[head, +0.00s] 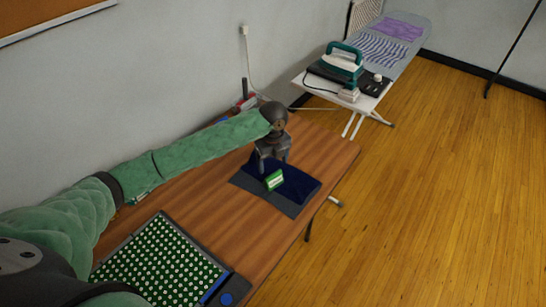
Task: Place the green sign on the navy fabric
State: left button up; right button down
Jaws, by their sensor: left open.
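The small green sign (274,180) with white lettering stands tilted on the navy fabric (296,186). The navy fabric lies folded on a dark grey mat (283,206) on the wooden table. My left gripper (268,169) is just above and behind the sign, pointing down, with its jaws open. Its fingertips are close to the sign; I cannot tell whether they touch it. My right gripper is not in view.
Green polka-dot fabric (165,262) lies on another mat at the table's near end. Red and dark items (246,102) sit at the table's far left edge, partly behind my left arm. An ironing board with a teal iron (343,62) stands beyond. Bare tabletop (215,210) lies between the mats.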

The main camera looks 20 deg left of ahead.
pick_arm(q)
jog(key=shift+r+b, duration=0.35)
jog(key=shift+r, duration=1.6)
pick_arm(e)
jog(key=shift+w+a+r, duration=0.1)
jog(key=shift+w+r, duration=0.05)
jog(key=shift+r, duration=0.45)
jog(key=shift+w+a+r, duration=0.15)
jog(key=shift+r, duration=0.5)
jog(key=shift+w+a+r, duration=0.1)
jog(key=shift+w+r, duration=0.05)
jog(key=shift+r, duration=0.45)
